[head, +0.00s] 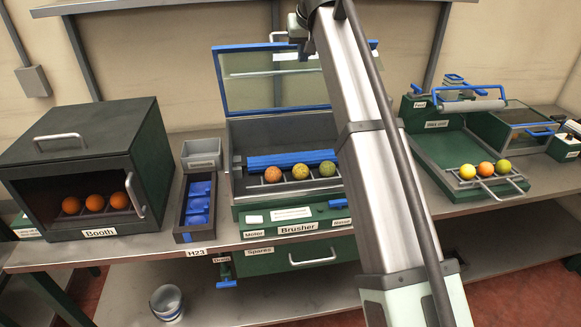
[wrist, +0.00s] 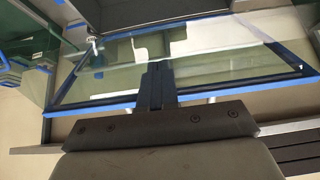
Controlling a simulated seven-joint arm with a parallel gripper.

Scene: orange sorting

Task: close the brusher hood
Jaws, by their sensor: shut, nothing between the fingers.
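The Brusher hood (head: 247,82) is a glass panel in a blue frame, standing raised at the back of the Brusher (head: 297,229). Whether the fingers touch the hood I cannot tell. In the head view my arm hides the hood's right side and most of the hand.
Left of the Brusher are a blue-filled bin (head: 182,211), a grey bin (head: 202,153) and the open Booth (head: 84,166) with three oranges (head: 96,203). A wall shelf (head: 100,5) runs above.

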